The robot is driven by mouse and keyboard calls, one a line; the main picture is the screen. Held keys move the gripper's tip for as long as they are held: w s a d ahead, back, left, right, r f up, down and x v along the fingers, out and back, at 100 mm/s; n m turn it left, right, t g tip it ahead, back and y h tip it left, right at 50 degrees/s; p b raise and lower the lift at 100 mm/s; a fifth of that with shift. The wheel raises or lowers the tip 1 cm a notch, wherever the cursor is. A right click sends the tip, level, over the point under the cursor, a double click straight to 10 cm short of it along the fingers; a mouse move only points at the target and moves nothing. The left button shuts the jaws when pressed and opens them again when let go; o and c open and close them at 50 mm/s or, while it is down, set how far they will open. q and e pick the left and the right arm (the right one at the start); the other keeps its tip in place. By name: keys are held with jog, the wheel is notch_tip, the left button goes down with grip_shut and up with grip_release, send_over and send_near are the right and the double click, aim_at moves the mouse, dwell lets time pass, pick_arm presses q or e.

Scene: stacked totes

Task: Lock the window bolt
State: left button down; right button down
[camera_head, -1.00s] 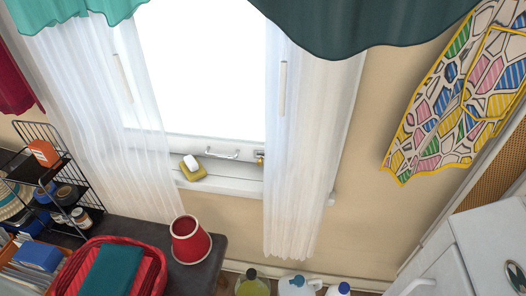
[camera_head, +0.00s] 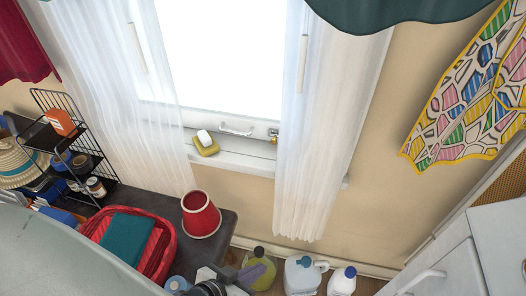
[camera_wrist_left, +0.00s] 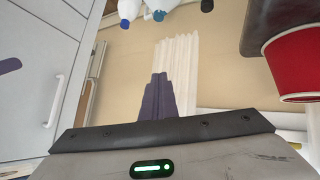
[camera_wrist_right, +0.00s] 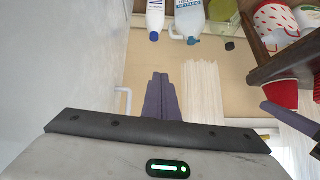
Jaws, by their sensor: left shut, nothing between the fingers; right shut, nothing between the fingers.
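The window (camera_head: 218,55) stands between white curtains. My left gripper (camera_head: 258,270) is low in the head view, in front of the bottles and well below the bolt. Its purple fingers (camera_wrist_left: 157,98) are shut and empty. My right gripper (camera_wrist_right: 161,98) is outside the head view. In the right wrist view its fingers are shut and empty. Neither wrist view clearly shows the bolt.
A yellow sponge with white soap (camera_head: 205,143) lies on the sill. A red cup (camera_head: 200,214) and red basket (camera_head: 165,245) stand on the dark counter. Several bottles (camera_head: 303,275) stand by the wall. A white cabinet (camera_head: 440,274) is at right. The wall below the window is clear.

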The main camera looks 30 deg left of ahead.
pick_arm(q)
jog(key=w+a+n+t+b, duration=0.2)
jog(key=w+a+n+t, duration=0.1)
jog(key=w+n, duration=0.35)
jog(key=n+t+y+b, duration=0.3)
jog(key=n+t+b, duration=0.3)
jog(key=n, duration=1.1)
send_near(261, 159)
notch_tip(261, 159, up, 3)
jog(key=w, duration=0.1)
jog(key=shift+w+f+t+p, duration=0.1)
jog(key=shift+f+t+p, duration=0.05)
jog(key=shift+t+p, duration=0.2)
jog(key=w, duration=0.5)
jog(key=w+b, duration=0.1)
jog(key=w, duration=0.2)
jog(key=shift+w+r, duration=0.35)
jog(key=shift+r, duration=0.05)
jog(key=shift+w+a+r, duration=0.1)
jog(key=shift+w, duration=0.5)
